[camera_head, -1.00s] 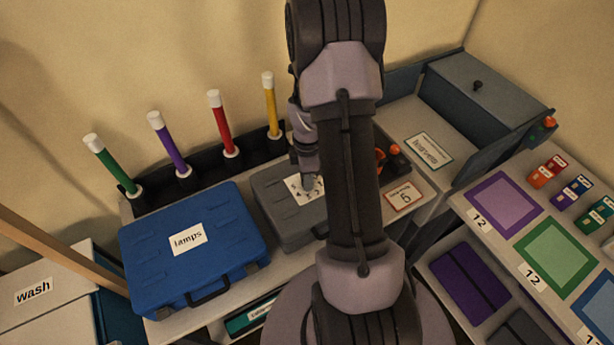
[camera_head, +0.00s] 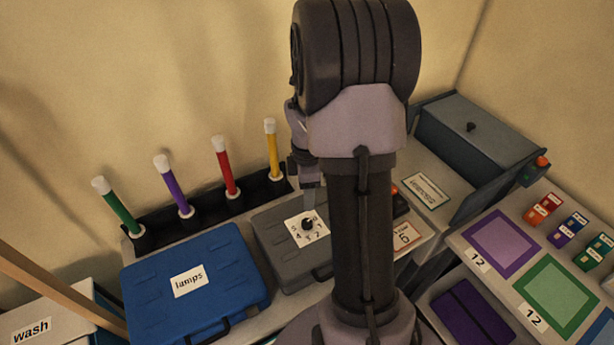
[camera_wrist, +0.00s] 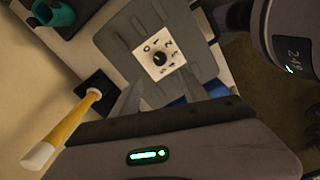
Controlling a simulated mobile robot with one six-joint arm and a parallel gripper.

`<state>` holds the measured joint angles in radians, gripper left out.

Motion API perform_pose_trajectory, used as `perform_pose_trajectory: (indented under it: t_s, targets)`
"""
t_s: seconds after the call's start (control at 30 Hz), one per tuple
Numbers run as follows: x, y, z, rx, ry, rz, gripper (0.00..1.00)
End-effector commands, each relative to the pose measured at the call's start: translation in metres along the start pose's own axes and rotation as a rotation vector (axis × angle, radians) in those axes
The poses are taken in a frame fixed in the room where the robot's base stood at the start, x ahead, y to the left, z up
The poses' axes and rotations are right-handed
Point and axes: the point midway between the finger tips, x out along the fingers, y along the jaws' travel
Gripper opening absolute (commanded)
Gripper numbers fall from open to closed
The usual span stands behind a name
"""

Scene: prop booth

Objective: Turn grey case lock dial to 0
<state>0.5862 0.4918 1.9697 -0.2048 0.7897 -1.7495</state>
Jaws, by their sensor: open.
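The grey case (camera_head: 272,231) lies on the counter behind my arm. Its lid carries a white dial plate (camera_head: 294,231) with printed numbers around a black knob (camera_head: 308,224). In the wrist view the grey case (camera_wrist: 118,28), the white plate (camera_wrist: 168,66) and the black knob (camera_wrist: 160,59) show clearly; a 0 is near the plate's left corner. Which number the knob points to is too small to tell. My gripper (camera_wrist: 142,92) is open and empty, above the case and apart from the knob. In the head view its fingers (camera_head: 310,195) are just behind the knob.
A blue "lamps" case (camera_head: 228,265) stands left of the grey case. Upright green, purple, red and yellow sticks (camera_head: 272,150) stand in a black rack behind; the yellow one (camera_wrist: 65,135) is close to my gripper. A card marked 6 (camera_head: 405,238) lies right.

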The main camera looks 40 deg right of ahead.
Motion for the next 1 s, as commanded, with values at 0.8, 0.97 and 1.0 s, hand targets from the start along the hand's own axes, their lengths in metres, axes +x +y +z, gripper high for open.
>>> perform_pose_trajectory:
  t_s: [0.8,0.97,1.0]
  targets:
    - [-0.052,-0.008,-0.018,0.073,0.013,0.034,0.52]
    - [-0.077,-0.086,-0.098,0.516,0.167,0.154,0.52]
    - [-0.079,-0.114,-0.114,0.647,0.232,0.163,0.52]
